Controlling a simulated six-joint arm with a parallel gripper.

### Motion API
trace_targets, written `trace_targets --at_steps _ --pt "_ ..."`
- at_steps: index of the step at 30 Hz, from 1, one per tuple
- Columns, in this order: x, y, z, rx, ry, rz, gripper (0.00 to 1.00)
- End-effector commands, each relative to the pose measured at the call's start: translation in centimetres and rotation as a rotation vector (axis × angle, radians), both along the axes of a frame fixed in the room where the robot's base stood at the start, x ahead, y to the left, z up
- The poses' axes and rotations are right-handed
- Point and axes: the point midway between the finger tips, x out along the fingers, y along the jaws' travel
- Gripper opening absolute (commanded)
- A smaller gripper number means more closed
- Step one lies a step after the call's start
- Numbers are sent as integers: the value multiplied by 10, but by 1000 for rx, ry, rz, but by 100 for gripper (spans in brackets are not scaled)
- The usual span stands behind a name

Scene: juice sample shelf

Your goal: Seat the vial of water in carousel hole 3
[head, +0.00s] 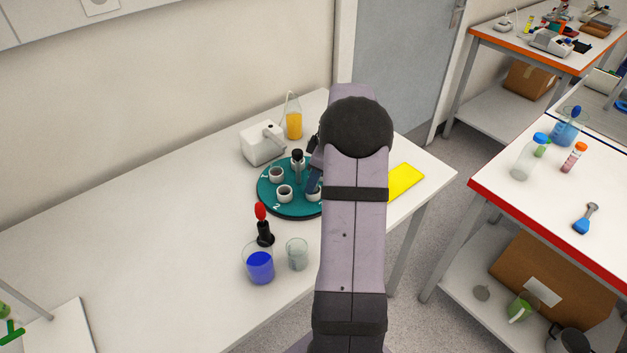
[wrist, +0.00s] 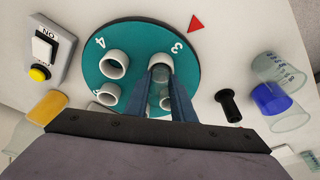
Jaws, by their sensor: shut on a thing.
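The teal round carousel (head: 300,211) lies on the white table, with white ring-shaped holes and numbers on it. In the wrist view the carousel (wrist: 136,40) shows the numbers 3 and 4. My gripper (wrist: 161,84) is shut on a clear vial (wrist: 164,101), which lines up with the white ring of hole 3 (wrist: 160,60) in this view. I cannot tell how far the vial is into the ring, or whether it touches it. In the head view my arm hides most of the gripper (head: 315,179) and the vial is not clear.
A white device (head: 262,144) and an orange juice bottle (head: 293,122) stand behind the carousel. A black stand with a red top (head: 262,224), a blue-filled beaker (head: 259,267) and a clear beaker (head: 297,254) stand in front. A yellow sheet (head: 405,182) lies right.

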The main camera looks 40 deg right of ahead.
Motion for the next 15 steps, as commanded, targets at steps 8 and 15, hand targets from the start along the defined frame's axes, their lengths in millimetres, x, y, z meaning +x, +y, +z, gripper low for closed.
trace_targets --at_steps 8,15 --pt "-2 2 -5 6 9 1 0" --pt "-3 2 1 7 10 1 0"
